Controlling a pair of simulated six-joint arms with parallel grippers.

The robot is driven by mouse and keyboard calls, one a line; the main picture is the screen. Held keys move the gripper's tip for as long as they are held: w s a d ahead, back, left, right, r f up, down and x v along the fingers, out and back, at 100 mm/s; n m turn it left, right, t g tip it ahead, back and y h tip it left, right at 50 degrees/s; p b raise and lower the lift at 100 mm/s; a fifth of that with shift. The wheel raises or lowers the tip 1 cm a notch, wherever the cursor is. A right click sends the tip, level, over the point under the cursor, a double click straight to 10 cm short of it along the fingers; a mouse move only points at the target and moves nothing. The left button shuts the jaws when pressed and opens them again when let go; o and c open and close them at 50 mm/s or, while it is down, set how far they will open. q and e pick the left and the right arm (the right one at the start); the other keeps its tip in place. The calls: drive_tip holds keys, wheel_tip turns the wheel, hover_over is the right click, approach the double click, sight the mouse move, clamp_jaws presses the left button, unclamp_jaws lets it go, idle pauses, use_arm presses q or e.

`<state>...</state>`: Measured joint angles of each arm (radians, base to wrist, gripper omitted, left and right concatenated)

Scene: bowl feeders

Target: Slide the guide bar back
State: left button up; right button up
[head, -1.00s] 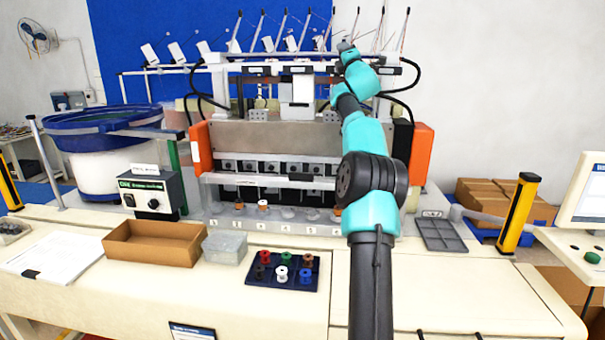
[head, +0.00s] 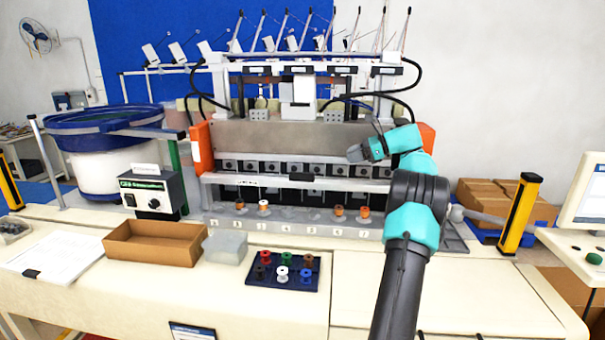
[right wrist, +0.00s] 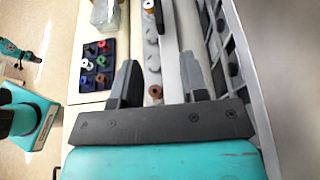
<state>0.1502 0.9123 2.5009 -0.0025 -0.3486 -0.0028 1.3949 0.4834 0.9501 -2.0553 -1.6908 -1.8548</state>
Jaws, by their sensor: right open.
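The guide bar (head: 270,181) is a long pale rail with a dark handle piece near its middle. It runs across the machine's front, below the row of dark square units and above the numbered spool stations. My right gripper (head: 356,153) is in front of the machine's right half, a little above the bar and apart from it. In the right wrist view, the right gripper (right wrist: 160,82) is open with nothing held, and a pale bar (right wrist: 169,45) shows beyond and between its fingers. A small part of my other arm shows at that view's left edge, its jaws unclear.
Copper and white spools (head: 263,207) stand on some stations below the bar. A dark tray of coloured spools (head: 283,286), a clear box (head: 226,247) and a cardboard box (head: 152,243) lie in front. Orange end plates (head: 201,148) flank the machine. The right front table is clear.

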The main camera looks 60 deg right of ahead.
sight(305, 173)
drive_tip(key=shift+s+a+f, duration=0.1)
drive_tip(key=shift+s+f, duration=0.1)
drive_tip(key=shift+f, duration=0.05)
drive_tip(key=x, duration=1.7)
drive_tip(key=shift+w+a+f, duration=0.15)
drive_tip(key=shift+f, duration=0.05)
clamp_jaws()
